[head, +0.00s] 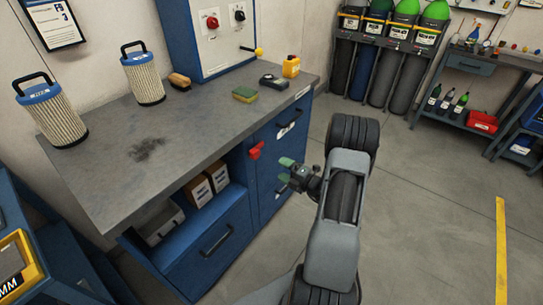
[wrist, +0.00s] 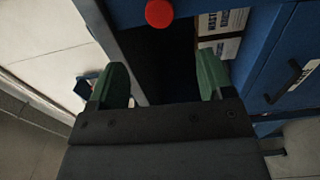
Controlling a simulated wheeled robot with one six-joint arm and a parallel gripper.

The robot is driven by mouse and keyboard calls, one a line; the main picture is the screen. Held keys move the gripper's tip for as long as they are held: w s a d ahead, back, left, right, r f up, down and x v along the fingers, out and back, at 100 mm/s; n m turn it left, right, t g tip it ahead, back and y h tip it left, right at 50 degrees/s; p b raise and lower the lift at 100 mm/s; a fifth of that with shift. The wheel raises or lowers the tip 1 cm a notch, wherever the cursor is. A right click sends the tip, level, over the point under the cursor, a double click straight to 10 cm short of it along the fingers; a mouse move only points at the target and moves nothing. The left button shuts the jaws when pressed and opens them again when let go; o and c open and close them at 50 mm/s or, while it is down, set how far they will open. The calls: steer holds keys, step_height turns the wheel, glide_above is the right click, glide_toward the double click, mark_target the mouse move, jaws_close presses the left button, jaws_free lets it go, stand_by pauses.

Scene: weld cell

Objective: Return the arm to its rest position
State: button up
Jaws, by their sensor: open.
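My gripper (head: 285,170) is in front of the blue workbench cabinet, below the level of the worktop. Its two green-tipped fingers are spread apart with nothing between them. In the wrist view my gripper (wrist: 160,85) is open and faces the dark shelf opening of the cabinet. My arm is bent, with its grey link reaching up from the bottom of the head view and the wrist turned left toward the bench. A red knob or handle (head: 256,150) on the cabinet front is near my fingertips but apart from them; it also shows in the wrist view (wrist: 159,13).
The grey worktop (head: 105,185) carries two filter cartridges (head: 50,112) (head: 143,78), a brush (head: 179,81), a sponge (head: 245,94) and a yellow bottle (head: 291,66). Boxes (head: 199,190) sit on the open shelf. Gas cylinders (head: 385,60) stand at the back. Floor at right is clear.

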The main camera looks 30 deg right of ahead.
steer(key=s+a+r+n+g+y+p, duration=0.1)
steer(key=s+a+n+g, duration=0.55)
steer(key=n, duration=0.75)
steer(key=s+a+r+n+g+y+p, duration=0.15)
steer(key=s+a+n+g, duration=0.55)
steer(key=n, duration=0.8)
steer(key=s+a+r+n+h+p, duration=0.2)
steer(key=r+n+h, duration=0.3)
steer(key=r+n, duration=0.5)
steer(key=s+a+r+n+h+p, duration=0.2)
steer(key=r+n+h, duration=0.3)
steer(key=r+n, duration=0.5)
steer(key=shift+a+r+t+p, duration=0.25)
steer(key=shift+r+t+p, duration=0.1)
steer(key=shift+r+p, duration=0.3)
steer(key=shift+s+r, duration=0.1)
